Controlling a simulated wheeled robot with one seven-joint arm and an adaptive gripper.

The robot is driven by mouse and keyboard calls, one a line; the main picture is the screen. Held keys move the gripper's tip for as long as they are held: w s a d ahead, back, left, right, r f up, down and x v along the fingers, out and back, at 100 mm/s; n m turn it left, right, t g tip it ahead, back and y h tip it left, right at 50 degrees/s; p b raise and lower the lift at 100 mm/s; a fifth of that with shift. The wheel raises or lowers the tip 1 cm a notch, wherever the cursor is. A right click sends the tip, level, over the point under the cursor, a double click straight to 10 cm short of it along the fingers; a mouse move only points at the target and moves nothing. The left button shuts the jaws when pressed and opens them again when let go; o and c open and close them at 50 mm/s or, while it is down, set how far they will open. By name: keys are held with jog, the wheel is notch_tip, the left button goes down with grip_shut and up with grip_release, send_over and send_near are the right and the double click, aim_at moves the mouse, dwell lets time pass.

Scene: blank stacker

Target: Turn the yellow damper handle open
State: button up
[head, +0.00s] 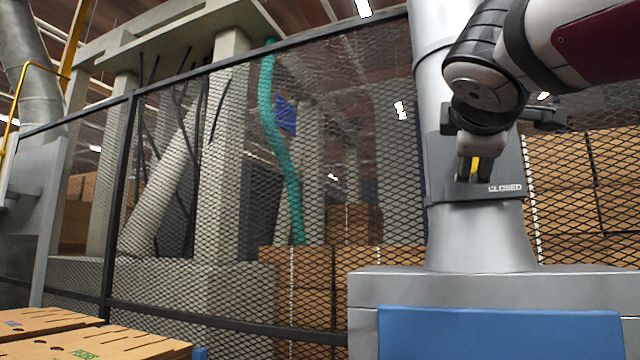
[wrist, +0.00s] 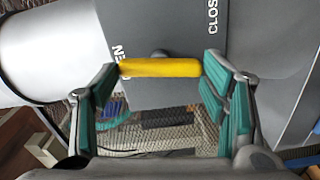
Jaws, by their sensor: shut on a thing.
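The yellow damper handle (head: 475,168) shows as a small vertical piece between the fingers of my gripper (head: 474,170) in the head view. It is in front of a dark grey plate (head: 440,172) on a metal duct, just left of the word CLOSED. In the wrist view the handle (wrist: 160,68) is a yellow bar spanning the space between the teal finger pads of my gripper (wrist: 160,85), which is shut on it. The plate there shows part of OPEN at the left and part of CLOSED at the right. Much of the handle is hidden in the head view.
The duct (head: 470,238) rises from a grey metal housing (head: 420,283) with a blue front panel (head: 500,333). A black mesh fence (head: 225,200) runs behind. Cardboard boxes (head: 570,185) stand behind at the right, and flat cardboard (head: 90,340) lies at the lower left.

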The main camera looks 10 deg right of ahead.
jog(key=shift+f+n+p, duration=0.1)
jog(key=shift+n+p, duration=0.25)
jog(key=shift+n, duration=0.55)
jog(key=o, duration=1.1)
jog(key=shift+o, duration=0.2)
jog(key=v, duration=1.2)
